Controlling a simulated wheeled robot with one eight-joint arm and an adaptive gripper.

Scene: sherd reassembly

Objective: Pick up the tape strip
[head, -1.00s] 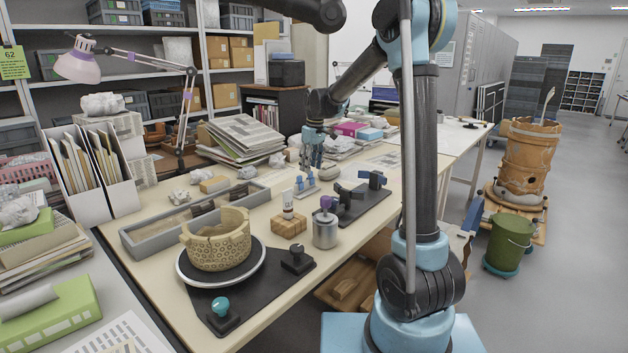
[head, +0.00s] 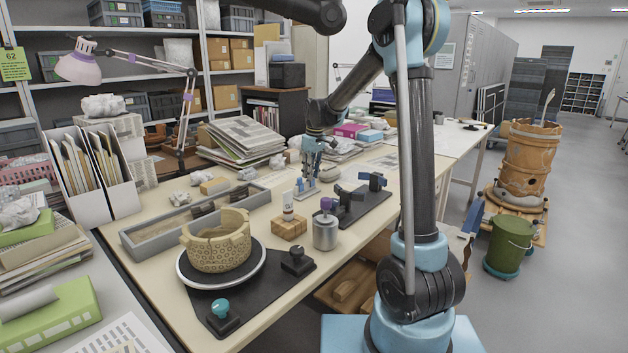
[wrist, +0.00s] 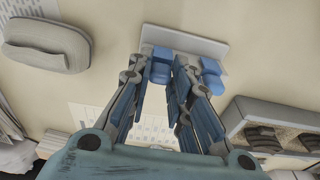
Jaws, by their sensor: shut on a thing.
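My gripper (head: 308,180) is down at a small pale stand with blue posts on the worktable. In the wrist view, my gripper (wrist: 173,68) has its fingertips close together between the two blue posts (wrist: 211,78) of the pale stand (wrist: 185,38). It is shut on the tape strip, which is too small and too covered by the fingers to make out clearly. The stand sits flat on the table, and the fingers hide part of it.
A grey rounded object (wrist: 45,43) lies left of the stand in the wrist view, and a grey tray of sherds (wrist: 275,125) lies right. In the head view, a patterned pot (head: 217,243) rests on a turntable, and a metal can (head: 326,232) stands nearer.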

